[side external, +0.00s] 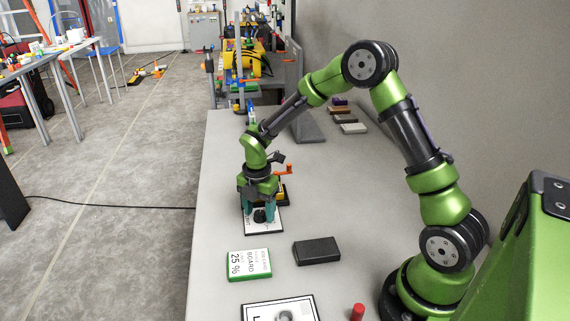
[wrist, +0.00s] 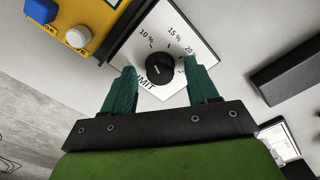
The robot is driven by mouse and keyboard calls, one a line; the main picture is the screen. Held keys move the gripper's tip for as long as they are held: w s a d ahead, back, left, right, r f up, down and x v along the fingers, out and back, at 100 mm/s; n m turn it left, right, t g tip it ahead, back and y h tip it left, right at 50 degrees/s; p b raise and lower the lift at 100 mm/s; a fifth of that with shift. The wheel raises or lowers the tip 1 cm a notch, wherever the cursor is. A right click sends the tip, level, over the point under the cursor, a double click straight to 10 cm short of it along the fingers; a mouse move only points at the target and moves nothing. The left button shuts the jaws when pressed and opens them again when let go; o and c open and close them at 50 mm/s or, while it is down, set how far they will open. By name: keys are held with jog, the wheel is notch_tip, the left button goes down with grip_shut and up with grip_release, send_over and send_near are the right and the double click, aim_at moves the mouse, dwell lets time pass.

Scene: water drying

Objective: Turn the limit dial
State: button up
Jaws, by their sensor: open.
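The limit dial is a black round knob (wrist: 159,66) with a white pointer mark, on a white plate (wrist: 152,30) printed with "LIMIT", 10 %, 15 % and 20. The pointer's exact reading is too small to tell. My gripper (wrist: 161,80) has two teal fingers spread apart, one on each side of the knob in the wrist view, with gaps between them and it. In the side view my gripper (side external: 258,215) is low over the plate (side external: 264,229), the knob (side external: 260,215) showing between the fingers.
A green-edged card (side external: 249,265) reading "BOARD 25 %" and a black block (side external: 317,251) lie nearer the camera. A yellow box (wrist: 75,25) with blue and white knobs adjoins the plate.

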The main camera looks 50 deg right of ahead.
jog(key=shift+c, duration=0.2)
jog(key=c, duration=1)
